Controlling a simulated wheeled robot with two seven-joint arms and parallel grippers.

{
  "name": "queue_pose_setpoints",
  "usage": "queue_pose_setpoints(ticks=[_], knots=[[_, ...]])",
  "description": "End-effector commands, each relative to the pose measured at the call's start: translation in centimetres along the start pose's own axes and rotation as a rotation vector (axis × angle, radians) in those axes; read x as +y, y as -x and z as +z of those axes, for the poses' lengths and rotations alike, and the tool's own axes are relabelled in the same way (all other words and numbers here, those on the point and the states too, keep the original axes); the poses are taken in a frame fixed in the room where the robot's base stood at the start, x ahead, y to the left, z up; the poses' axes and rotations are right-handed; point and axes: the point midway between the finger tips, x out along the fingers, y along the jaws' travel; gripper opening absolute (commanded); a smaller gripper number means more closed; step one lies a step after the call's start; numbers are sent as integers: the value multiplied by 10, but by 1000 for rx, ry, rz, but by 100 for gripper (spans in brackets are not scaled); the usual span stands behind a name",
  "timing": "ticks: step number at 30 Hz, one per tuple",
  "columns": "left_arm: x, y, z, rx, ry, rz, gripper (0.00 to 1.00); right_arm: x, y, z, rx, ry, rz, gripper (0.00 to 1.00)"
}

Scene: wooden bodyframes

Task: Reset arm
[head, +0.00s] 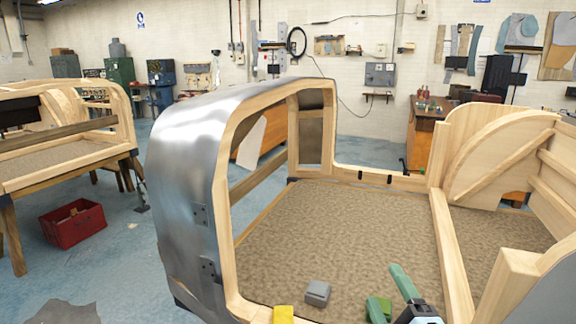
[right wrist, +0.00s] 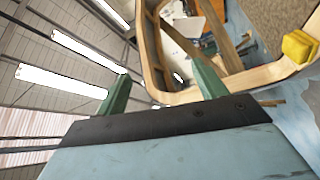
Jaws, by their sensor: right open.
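My right gripper (head: 385,285) is at the bottom of the head view, right of centre, over the carpeted floor of the wooden bodyframe (head: 452,250). Its two green fingers stand apart with nothing between them. In the right wrist view the open fingers (right wrist: 162,84) also show empty, with the curved wooden frame beyond them. A small grey block (head: 317,293) lies left of the gripper, apart from it. A yellow block (head: 284,314) sits at the near wooden edge and also shows in the right wrist view (right wrist: 299,46). My left gripper is not in view.
A curved metal panel (head: 180,185) covers the bodyframe's left side. Wooden rails and an arched panel (head: 495,160) stand on the right. A second bodyframe (head: 70,150) and a red crate (head: 76,222) are at the left. Blue floor lies between them.

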Motion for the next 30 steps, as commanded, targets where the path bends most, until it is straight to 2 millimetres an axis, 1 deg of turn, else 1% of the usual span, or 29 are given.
queue_pose_setpoints(ticks=[1,2,3,5,6,7,9,11,12,14,15,20,21,22,24,26,29,30], knots=[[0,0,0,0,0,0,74,-18,15,21,-114,-129,-84,70],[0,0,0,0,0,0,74,-29,24,32,-182,-203,-133,70],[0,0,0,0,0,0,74,-44,39,46,-273,-301,-200,70],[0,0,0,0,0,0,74,-68,64,63,-407,-436,-300,70],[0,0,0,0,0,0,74,-82,82,71,-489,-517,-363,70],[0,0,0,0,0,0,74,-92,96,76,-548,-571,-408,70],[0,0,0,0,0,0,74,-112,126,82,-673,-681,-503,70],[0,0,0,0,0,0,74,-125,151,83,-763,-755,-575,70],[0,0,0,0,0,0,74,-132,167,84,-821,-798,-620,70],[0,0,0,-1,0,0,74,-142,189,82,-898,-856,-683,70],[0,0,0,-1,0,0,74,-147,204,80,-950,-890,-724,70],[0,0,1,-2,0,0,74,-160,259,70,-1135,-1002,-876,70],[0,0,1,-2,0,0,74,-161,273,66,-1182,-1026,-915,70],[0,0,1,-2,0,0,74,-171,267,70,-1174,-1018,-910,70],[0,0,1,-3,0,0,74,-189,264,76,-1176,-1010,-912,70],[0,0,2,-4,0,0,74,-204,263,80,-1180,-1006,-917,70],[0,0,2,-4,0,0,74,-231,264,88,-1187,-999,-926,70],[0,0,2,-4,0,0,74,-243,264,92,-1191,-996,-930,70]])
